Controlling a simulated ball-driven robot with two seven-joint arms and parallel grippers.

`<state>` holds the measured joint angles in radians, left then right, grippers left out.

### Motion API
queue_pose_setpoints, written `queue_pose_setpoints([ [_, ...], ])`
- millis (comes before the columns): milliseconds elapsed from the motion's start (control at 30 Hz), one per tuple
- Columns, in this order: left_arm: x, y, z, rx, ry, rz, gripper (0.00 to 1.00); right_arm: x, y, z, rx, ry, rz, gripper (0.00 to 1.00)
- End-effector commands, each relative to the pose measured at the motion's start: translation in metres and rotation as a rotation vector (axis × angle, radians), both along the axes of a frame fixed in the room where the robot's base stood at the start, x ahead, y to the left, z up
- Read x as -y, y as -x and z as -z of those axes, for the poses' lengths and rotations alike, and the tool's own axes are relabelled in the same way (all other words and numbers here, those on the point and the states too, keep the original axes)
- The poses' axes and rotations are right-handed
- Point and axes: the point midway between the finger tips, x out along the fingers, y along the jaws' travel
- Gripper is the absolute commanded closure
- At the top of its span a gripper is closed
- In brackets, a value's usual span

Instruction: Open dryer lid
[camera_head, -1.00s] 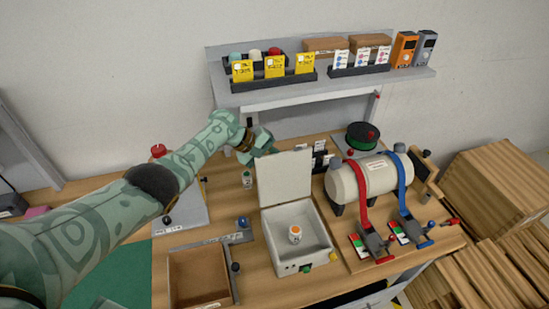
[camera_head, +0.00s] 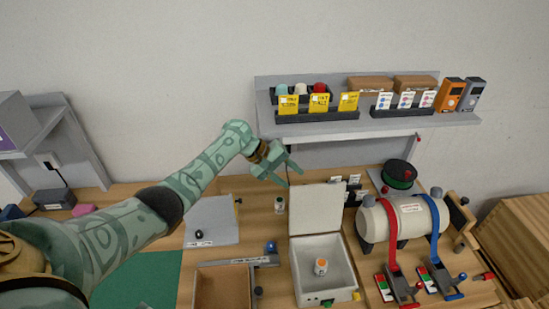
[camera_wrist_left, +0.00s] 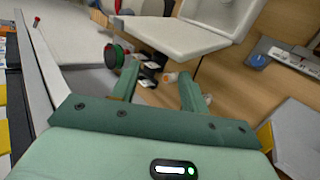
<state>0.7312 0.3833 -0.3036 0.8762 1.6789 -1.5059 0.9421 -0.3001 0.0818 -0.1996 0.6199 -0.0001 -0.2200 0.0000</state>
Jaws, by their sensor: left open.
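The dryer is a pale box (camera_head: 301,277) on the wooden bench in the head view. Its white lid (camera_head: 317,208) stands raised at the back edge, so the inside is open to view. A small white jar with an orange cap (camera_head: 320,268) stands inside. My left gripper (camera_head: 292,178) is open and empty, just up and left of the lid's top edge. In the left wrist view, the open fingers (camera_wrist_left: 157,85) have nothing between their tips, and the lid (camera_wrist_left: 165,35) shows beyond them, apparently apart. My right gripper is out of view.
A tank with red and blue straps (camera_head: 403,215) stands right of the dryer. A wooden tray (camera_head: 222,285) is at its left. A small bottle (camera_head: 279,205) stands below my gripper in the picture. A shelf (camera_head: 375,127) with cards and boxes is behind.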

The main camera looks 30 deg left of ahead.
Motion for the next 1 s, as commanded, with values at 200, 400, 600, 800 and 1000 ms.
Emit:
queue_pose_setpoints([
  [200,-0.032,0.015,-0.033,0.001,-0.003,0.000,0.55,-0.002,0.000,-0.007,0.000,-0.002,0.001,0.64],
  [400,-0.043,0.020,-0.045,-0.002,0.000,0.000,0.55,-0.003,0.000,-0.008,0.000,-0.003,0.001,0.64],
  [600,-0.044,0.021,-0.046,-0.002,0.000,0.001,0.55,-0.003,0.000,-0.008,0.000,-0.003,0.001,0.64],
  [800,-0.044,0.021,-0.046,-0.002,0.000,0.001,0.55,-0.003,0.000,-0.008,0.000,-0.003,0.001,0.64],
  [1000,-0.044,0.021,-0.046,-0.002,0.000,0.001,0.55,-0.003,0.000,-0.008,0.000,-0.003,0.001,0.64],
])
